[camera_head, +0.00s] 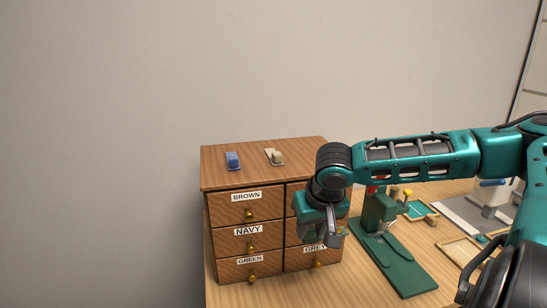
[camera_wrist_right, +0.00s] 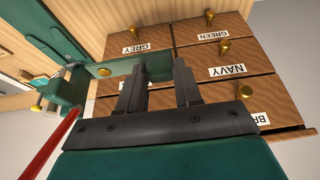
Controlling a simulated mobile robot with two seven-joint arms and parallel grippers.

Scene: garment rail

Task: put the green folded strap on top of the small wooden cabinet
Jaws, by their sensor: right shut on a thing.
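The small wooden cabinet (camera_head: 310,146) stands on the table against the wall. Its drawers fill the right wrist view, with a grey-labelled drawer (camera_wrist_right: 140,35) near the fingertips. My right gripper (camera_head: 335,240) is in front of the cabinet's right side, below its top. In the right wrist view its fingers (camera_wrist_right: 160,82) are shut on the green folded strap (camera_wrist_right: 130,67), which has a brass stud and sticks out to the left. In the head view the strap is mostly hidden by the gripper. My left gripper is not in view.
A blue piece (camera_head: 233,160) and a beige piece (camera_head: 276,157) lie on the cabinet top; the rest of the top is clear. A green press (camera_head: 400,265) stands right of the gripper; its red handle (camera_wrist_right: 50,145) shows too. Trays (camera_head: 465,252) lie farther right.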

